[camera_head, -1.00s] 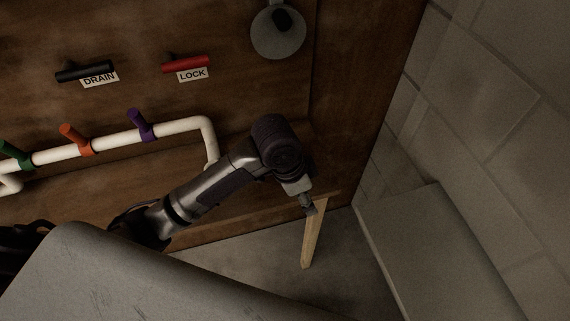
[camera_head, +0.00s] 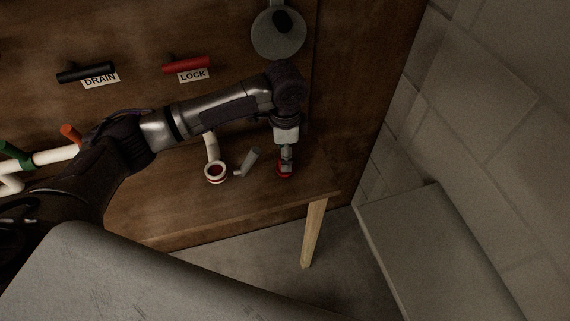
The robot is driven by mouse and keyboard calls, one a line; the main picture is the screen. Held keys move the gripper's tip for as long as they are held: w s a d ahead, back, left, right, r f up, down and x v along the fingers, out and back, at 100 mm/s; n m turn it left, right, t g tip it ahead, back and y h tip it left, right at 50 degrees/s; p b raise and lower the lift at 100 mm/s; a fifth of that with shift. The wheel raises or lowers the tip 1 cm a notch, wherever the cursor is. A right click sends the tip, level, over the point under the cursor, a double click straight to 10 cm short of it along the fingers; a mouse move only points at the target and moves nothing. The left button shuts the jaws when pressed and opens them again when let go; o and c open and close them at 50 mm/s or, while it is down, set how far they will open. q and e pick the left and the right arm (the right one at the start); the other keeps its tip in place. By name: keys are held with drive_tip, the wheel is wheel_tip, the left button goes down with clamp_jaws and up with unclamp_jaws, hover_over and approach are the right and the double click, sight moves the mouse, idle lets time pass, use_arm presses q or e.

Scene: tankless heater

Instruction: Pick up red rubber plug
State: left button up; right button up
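The red rubber plug (camera_head: 283,172) shows as a small red round thing on the wooden bench, near its right end. My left gripper (camera_head: 286,158) points down right over the plug, and its fingertips overlap it in the picture. The fingers and wrist hide part of the plug. I cannot tell whether the fingers are open around it, touching it or shut on it. My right gripper is not in view.
A white pipe end (camera_head: 215,178) with a red inside and a small grey cylinder (camera_head: 251,158) are left of the plug. Behind are the DRAIN handle (camera_head: 86,72) and LOCK handle (camera_head: 187,65). The bench's right edge is close; a block wall (camera_head: 480,120) stands beyond.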

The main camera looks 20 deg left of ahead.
sight(284, 175)
use_arm(q)
drive_tip(key=shift+w+f+p, duration=0.1)
drive_tip(key=shift+f+p, duration=0.35)
drive_tip(key=shift+f, duration=2.65)
clamp_jaws()
drive_tip(key=shift+r, duration=0.15)
